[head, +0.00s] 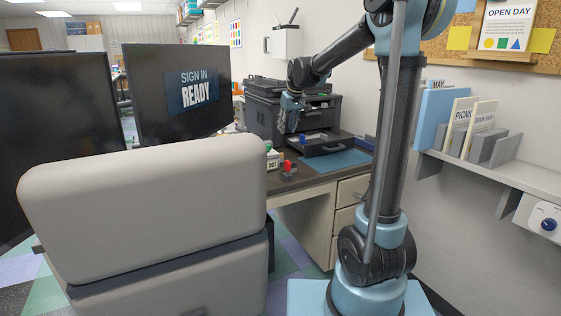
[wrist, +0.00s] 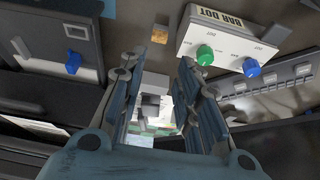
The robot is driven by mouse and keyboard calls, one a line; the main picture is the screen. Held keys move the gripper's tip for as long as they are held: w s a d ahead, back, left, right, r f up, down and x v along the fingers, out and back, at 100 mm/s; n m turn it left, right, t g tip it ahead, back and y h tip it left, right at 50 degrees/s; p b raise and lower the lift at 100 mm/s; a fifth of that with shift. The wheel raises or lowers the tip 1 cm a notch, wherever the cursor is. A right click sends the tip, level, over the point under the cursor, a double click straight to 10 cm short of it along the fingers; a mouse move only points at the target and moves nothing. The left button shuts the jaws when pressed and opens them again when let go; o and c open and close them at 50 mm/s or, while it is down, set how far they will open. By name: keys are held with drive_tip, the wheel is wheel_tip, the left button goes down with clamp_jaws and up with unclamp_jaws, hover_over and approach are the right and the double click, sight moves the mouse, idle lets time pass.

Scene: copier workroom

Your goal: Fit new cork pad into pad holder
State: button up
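My gripper (head: 290,112) hangs above the desk in front of the copier in the head view. In the wrist view its two fingers (wrist: 160,82) stand apart, with no object clearly held between them. A small tan-brown block (wrist: 160,35), cork-like in colour, shows beyond the fingertips in the wrist view. It lies beside a white box (wrist: 225,37) labelled "BAR DOT" with a green and a blue knob. A grey block on a white piece (wrist: 152,100) shows through the gap between the fingers; I cannot tell whether it is the pad holder.
The black copier (head: 262,112) stands on the desk with its tray (head: 325,148) out. A small red object (head: 289,168) sits near the desk's front edge. Two dark monitors (head: 150,90) and a large beige chair back (head: 145,195) block the left. A wall shelf (head: 510,172) is at right.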

drive_tip(key=x, duration=1.7)
drive_tip(key=shift+w, duration=0.1)
drive_tip(key=c, duration=0.5)
